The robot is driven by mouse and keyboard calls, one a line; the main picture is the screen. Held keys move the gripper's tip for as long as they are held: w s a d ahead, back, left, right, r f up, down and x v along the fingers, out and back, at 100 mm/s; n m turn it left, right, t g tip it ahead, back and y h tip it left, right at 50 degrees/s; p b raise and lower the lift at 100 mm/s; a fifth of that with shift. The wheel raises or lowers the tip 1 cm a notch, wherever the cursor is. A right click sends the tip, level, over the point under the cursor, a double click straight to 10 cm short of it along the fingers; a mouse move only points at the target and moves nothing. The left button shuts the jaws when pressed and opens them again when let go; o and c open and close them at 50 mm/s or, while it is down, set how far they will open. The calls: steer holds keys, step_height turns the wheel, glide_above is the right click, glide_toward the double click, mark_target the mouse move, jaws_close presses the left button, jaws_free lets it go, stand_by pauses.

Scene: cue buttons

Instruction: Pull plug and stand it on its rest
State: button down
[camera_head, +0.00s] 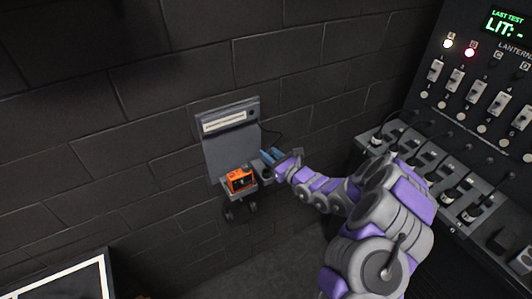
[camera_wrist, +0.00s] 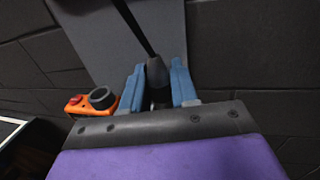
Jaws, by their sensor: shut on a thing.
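My gripper (camera_head: 270,156) is at the grey wall bracket (camera_head: 217,152), to the right of the orange device. In the wrist view its blue fingers (camera_wrist: 157,84) are shut on the black plug (camera_wrist: 157,72), one finger on each side. A black cable (camera_wrist: 135,27) runs up from the plug's top. In the head view the plug is hard to make out between the fingers. I cannot tell whether the plug's lower end is in a socket or rest, as my gripper hides it.
The orange device (camera_head: 240,181) sits on the bracket's shelf, close to my gripper; it also shows in the wrist view (camera_wrist: 92,103). A console (camera_head: 463,160) with switches, lights and several black plugs stands at right. A white-edged panel (camera_head: 68,276) is at lower left.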

steer(key=shift+a+f, duration=0.1)
steer(key=shift+f, duration=0.6)
steer(key=shift+a+f, duration=0.55)
steer(key=shift+f, duration=0.1)
steer(key=shift+a+f+b, duration=0.2)
steer(key=shift+f+b, duration=0.15)
steer(key=shift+f, duration=0.2)
steer(key=shift+d+r, duration=0.2)
steer(key=shift+d, duration=0.5)
steer(key=shift+a, duration=0.15)
steer(key=shift+a+f, duration=0.3)
steer(key=shift+a, duration=0.15)
steer(key=shift+d, duration=0.4)
steer(key=shift+a+f+b, duration=0.2)
steer(key=shift+a+b, duration=0.05)
steer(key=shift+b, duration=0.15)
steer(key=shift+d, duration=0.15)
